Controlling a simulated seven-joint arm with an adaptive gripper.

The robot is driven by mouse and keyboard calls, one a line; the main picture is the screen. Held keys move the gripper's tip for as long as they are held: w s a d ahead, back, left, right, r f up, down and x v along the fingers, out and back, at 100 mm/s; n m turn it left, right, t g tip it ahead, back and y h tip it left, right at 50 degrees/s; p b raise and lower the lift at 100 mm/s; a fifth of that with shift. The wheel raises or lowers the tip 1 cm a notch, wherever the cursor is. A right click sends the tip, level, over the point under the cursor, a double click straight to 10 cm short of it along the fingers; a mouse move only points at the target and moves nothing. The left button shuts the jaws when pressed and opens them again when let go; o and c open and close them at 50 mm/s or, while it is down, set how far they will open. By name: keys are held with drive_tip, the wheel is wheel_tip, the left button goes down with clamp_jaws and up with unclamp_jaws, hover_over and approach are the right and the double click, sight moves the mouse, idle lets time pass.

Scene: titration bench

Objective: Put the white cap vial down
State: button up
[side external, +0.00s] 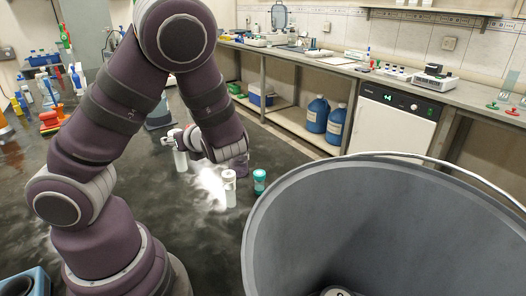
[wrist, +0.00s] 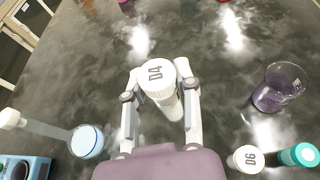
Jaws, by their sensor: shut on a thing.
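A vial with a white cap marked D4 (wrist: 157,75) is between the two fingers of my gripper (wrist: 161,92) in the wrist view. The fingers are shut on it from both sides. In the side external view my gripper (side external: 182,140) holds the white vial (side external: 181,160) roughly upright over the dark bench. I cannot tell whether its base touches the bench. A second white-capped vial marked D6 (wrist: 245,158) stands apart, at the lower right of the wrist view; it also shows in the side external view (side external: 229,188).
A teal-capped vial (wrist: 300,155) stands beside D6. A beaker of purple liquid (wrist: 277,90) is to the right, a pale blue one (wrist: 87,141) to the left. A large grey bucket (side external: 380,215) fills the side external foreground. The bench beyond the held vial is mostly clear.

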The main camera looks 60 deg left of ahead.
wheel_tip(320, 180, up, 7)
drive_tip(key=shift+w+f, duration=0.1)
drive_tip(key=w+d+f+m+t+h, duration=0.1)
drive_tip(key=w+d+m+t+h, duration=0.3)
drive_tip(key=w, duration=0.3)
drive_tip(key=w+d+f+m+t+h, duration=0.1)
drive_tip(key=w+d+m+t, duration=0.4)
drive_tip(key=w, duration=0.3)
drive_tip(key=w+d+f+m+t+h, duration=0.1)
drive_tip(key=w+d+m+t+h, duration=0.3)
drive_tip(key=w, duration=0.3)
drive_tip(key=w+d+r+m+t+h, duration=0.25)
drive_tip(key=w+d+m+h, duration=0.3)
drive_tip(key=d, duration=0.45)
drive_tip(key=shift+m+g+y, duration=0.25)
drive_tip(key=shift+g+y, duration=0.1)
drive_tip(key=shift+y, duration=0.1)
drive_tip(key=f, duration=1.4)
drive_tip(key=shift+s+f, duration=0.25)
drive_tip(key=shift+s, duration=0.1)
drive_tip(key=o, duration=1)
